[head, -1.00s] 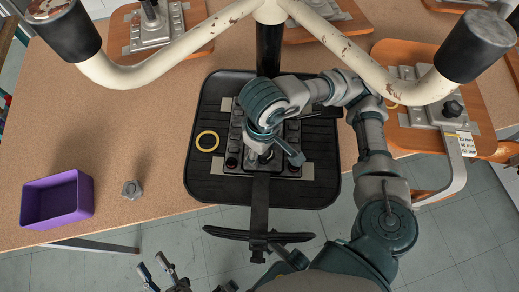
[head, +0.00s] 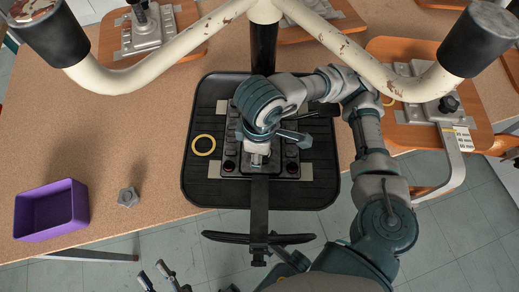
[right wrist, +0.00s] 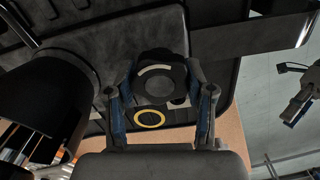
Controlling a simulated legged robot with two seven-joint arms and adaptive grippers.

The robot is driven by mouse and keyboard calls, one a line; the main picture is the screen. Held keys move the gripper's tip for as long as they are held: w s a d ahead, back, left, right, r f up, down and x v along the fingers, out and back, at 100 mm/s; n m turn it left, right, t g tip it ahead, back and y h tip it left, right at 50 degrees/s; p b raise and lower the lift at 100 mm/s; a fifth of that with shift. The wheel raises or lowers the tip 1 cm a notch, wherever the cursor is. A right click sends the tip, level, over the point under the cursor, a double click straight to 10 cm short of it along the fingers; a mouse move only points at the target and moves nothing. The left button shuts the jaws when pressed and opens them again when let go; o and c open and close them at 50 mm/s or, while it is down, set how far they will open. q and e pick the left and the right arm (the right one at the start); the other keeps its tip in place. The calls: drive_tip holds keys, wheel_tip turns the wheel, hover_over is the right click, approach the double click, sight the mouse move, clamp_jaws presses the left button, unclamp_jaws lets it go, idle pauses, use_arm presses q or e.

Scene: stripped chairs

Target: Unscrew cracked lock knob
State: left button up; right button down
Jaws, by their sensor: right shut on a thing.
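My right gripper (right wrist: 160,108) is shut on a dark round knob (right wrist: 157,82) with a pale curved mark on top, one finger on each side. In the head view my right gripper (head: 258,150) points down over the grey plate on the black seat (head: 205,180), and its wrist hides the knob. I cannot make out a crack. My left gripper (head: 160,275) is at the bottom edge of the head view, empty, fingers apart, off the bench. A loose grey lobed knob (head: 128,197) lies on the bench.
A purple open bin (head: 52,210) stands at the bench's left. A yellow ring (head: 203,145) lies on the black seat. A cream tubular frame (head: 195,38) and its black post rise close to my right gripper. Bench space left of the seat is mostly clear.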

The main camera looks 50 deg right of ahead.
use_arm(q)
drive_tip(key=shift+r, duration=0.15)
use_arm(e)
drive_tip(key=shift+r, duration=0.2)
drive_tip(key=shift+d+r+p, duration=0.1)
drive_tip(key=shift+r+p, duration=0.3)
drive_tip(key=shift+r, duration=0.05)
use_arm(q)
drive_tip(key=shift+d+r, duration=0.15)
drive_tip(key=shift+r, duration=0.55)
use_arm(e)
drive_tip(key=shift+d+r, duration=0.1)
drive_tip(key=shift+r+p, duration=0.45)
drive_tip(key=shift+r, duration=0.1)
drive_tip(key=shift+r+p, duration=2.05)
drive_tip(key=shift+r, duration=0.75)
use_arm(q)
wheel_tip(320, 180, up, 7)
drive_tip(key=t, duration=0.1)
drive_tip(key=shift+s, duration=0.2)
